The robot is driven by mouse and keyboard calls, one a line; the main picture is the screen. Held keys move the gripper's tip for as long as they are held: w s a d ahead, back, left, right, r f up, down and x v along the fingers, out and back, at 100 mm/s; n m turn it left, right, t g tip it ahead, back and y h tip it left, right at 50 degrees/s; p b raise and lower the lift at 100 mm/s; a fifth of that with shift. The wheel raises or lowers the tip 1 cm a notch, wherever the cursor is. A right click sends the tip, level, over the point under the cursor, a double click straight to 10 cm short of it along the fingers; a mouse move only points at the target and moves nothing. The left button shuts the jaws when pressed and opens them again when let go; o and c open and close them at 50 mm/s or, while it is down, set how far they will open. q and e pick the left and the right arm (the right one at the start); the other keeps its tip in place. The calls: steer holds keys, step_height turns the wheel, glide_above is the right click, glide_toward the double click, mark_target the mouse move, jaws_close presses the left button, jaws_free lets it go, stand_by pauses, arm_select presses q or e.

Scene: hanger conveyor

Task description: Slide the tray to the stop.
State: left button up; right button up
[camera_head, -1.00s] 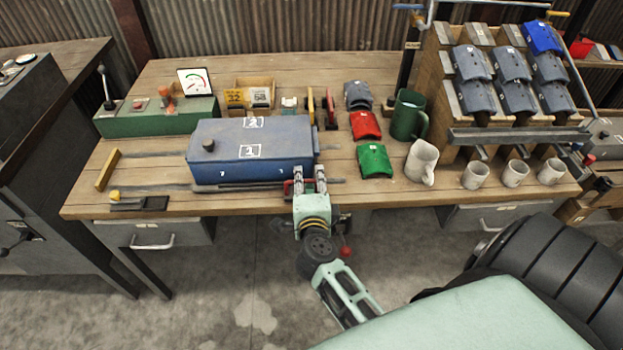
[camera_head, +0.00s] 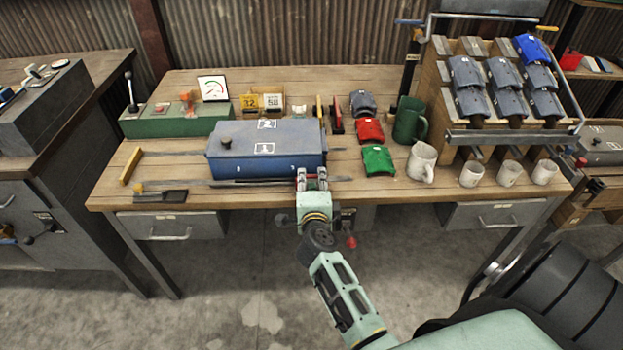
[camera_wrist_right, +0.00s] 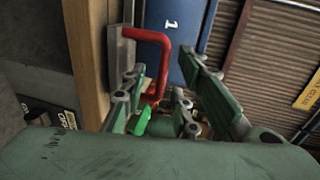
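The tray is a blue box (camera_head: 265,165) marked 1 and 2, with a dark knob on top, on rails across the bench. A yellow bar (camera_head: 131,166) stands at the left end of the rails, with a gap between it and the box. My right gripper (camera_head: 312,175) is at the box's front right corner. In the right wrist view, a red handle (camera_wrist_right: 157,45) reaches between the parted fingers of this gripper (camera_wrist_right: 172,88). I cannot tell whether they touch it. The blue box (camera_wrist_right: 178,30) shows beyond. My left gripper is out of view.
A small dark block with a yellow knob (camera_head: 160,195) sits at the front left bench edge. A green control box (camera_head: 178,120) is behind. Red (camera_head: 369,131) and green (camera_head: 378,160) pieces, mugs and a rack (camera_head: 450,110) stand to the right.

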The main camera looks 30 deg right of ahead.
steer(key=shift+w+d+f, duration=0.1)
steer(key=shift+w+d, duration=0.2)
steer(key=shift+w, duration=0.25)
steer(key=shift+w+d, duration=0.15)
steer(key=shift+w, duration=0.15)
steer(key=shift+w+d, duration=0.1)
steer(key=shift+w, duration=0.1)
steer(key=shift+w+f, duration=0.1)
steer(key=shift+c, duration=0.5)
steer(key=c, duration=0.6)
jaws_close()
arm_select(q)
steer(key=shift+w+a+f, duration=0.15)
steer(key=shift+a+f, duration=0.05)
